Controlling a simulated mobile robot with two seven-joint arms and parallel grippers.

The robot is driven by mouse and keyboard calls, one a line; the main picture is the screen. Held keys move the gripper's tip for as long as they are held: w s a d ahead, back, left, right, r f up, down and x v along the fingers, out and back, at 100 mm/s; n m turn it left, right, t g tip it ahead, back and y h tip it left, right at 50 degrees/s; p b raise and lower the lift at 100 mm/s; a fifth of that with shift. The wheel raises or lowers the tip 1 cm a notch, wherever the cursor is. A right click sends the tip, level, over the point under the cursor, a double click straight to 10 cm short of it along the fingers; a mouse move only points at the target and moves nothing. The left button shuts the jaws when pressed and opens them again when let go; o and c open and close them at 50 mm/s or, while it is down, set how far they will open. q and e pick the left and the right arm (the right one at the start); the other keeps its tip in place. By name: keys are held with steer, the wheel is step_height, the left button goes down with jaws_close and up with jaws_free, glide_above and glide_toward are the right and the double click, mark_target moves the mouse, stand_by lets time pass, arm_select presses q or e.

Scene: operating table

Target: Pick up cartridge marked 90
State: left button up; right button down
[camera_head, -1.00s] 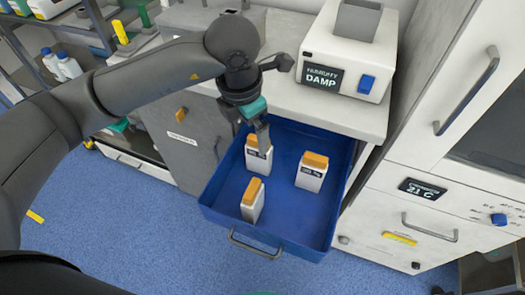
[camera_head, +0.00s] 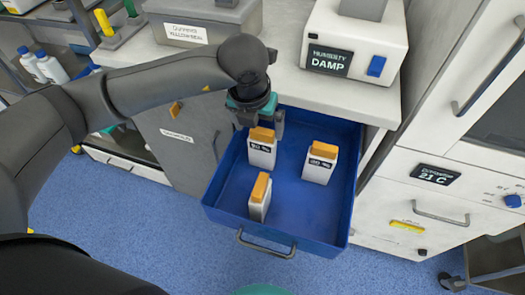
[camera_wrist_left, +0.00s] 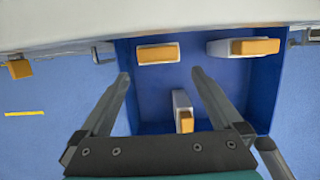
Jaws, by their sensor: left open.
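Three white cartridges with orange tops stand in the blue drawer (camera_head: 300,225). The back-left cartridge (camera_head: 262,155) and the right cartridge (camera_head: 318,170) have dark number labels; the right one seems to read 90, the back-left label is too small to read surely. The front cartridge (camera_head: 258,209) has its label turned out of sight. My left gripper (camera_head: 270,122) is open and empty, close to the top of the back-left cartridge. In the left wrist view its spread fingers (camera_wrist_left: 160,75) point toward that cartridge (camera_wrist_left: 157,53), with the right cartridge (camera_wrist_left: 243,48) outside them.
The white counter (camera_head: 290,92) overhangs the back of the drawer. A humidity unit reading DAMP (camera_head: 352,45) stands on it. A white cabinet (camera_head: 425,185) stands at the right. The drawer floor is bare between the cartridges and toward the front right.

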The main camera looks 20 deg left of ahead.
mark_target(261, 134)
arm_select(q)
steer(key=shift+x, duration=0.8)
steer(key=shift+w+b+x, duration=0.2)
steer(key=shift+b+x, duration=0.25)
steer(key=shift+x, duration=0.5)
steer(key=shift+w+b+x, duration=0.15)
steer(key=shift+b+x, duration=0.3)
steer(key=shift+x, duration=0.5)
steer(key=shift+w+a+f, duration=0.1)
steer(key=shift+w+f, duration=0.1)
steer(key=shift+f, duration=0.35)
arm_select(e)
steer(key=shift+w+a+r, duration=0.25)
steer(key=shift+w+a, duration=0.3)
steer(key=shift+a, duration=0.05)
steer(key=shift+w+a+r, duration=0.2)
steer(key=shift+w+a, duration=0.35)
steer(key=shift+w, duration=0.05)
steer(key=shift+w+a+r, duration=0.25)
steer(key=shift+w+a, duration=0.3)
steer(key=shift+a, duration=0.05)
arm_select(q)
jaws_close()
